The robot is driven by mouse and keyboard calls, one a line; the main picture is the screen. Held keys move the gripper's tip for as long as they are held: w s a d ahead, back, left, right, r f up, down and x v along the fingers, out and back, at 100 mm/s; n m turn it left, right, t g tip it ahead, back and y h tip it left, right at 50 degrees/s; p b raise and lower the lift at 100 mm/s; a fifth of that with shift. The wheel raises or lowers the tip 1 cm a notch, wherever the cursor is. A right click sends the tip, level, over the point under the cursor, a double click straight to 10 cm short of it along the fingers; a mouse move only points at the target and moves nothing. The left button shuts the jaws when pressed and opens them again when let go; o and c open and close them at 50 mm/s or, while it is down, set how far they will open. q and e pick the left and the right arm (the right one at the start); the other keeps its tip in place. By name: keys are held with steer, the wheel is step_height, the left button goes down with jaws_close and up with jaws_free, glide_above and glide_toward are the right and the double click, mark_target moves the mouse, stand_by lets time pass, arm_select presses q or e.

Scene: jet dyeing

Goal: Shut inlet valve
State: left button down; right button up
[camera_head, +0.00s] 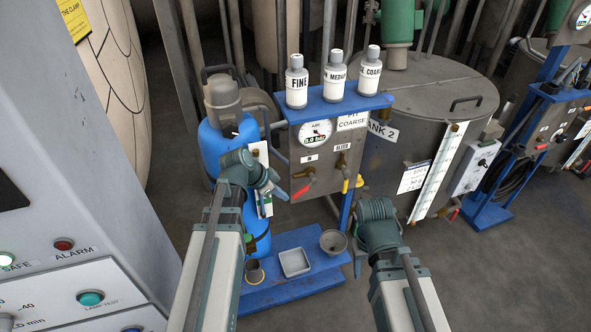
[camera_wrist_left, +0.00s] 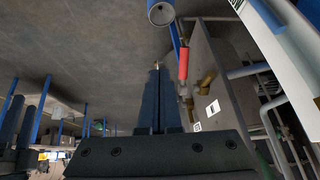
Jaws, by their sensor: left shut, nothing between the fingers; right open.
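The grey valve panel (camera_head: 300,145) carries two lever valves below its gauge. The right valve, under a BLEED label, has a yellow lever (camera_head: 346,184) hanging down. My left gripper (camera_head: 283,194) is shut and empty, its tips just left of the red lever's lower end. In the left wrist view its closed fingers (camera_wrist_left: 156,68) point up beside the red lever (camera_wrist_left: 183,63), apparently not gripping it. My right gripper (camera_head: 357,262) is open and empty, low and right of the panel.
A blue cylinder (camera_head: 215,140) stands left of the panel. Bottles marked FINE (camera_head: 297,85), MEDIUM (camera_head: 333,80) and COARSE (camera_head: 369,75) stand on the shelf above. A tray (camera_head: 294,262) and funnel (camera_head: 333,242) rest on the blue base below. Tank 2 (camera_head: 430,95) is right.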

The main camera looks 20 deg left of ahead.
arm_select(q)
steer(key=w+a+r+t+p, duration=0.1)
steer(key=a+r+p, duration=0.2)
steer(key=r, duration=0.2)
arm_select(e)
step_height(320, 180, up, 4)
steer(key=r, duration=0.1)
arm_select(q)
steer(key=b, duration=1.1)
glide_toward(299, 192)
steer(key=x, duration=0.5)
steer(key=shift+d+f, duration=0.1)
steer(key=shift+f, duration=0.25)
steer(key=shift+w+d+f+b, duration=0.3)
steer(key=shift+w+f+b, duration=0.05)
steer(key=shift+w+f, duration=0.1)
arm_select(e)
step_height(299, 192, down, 12)
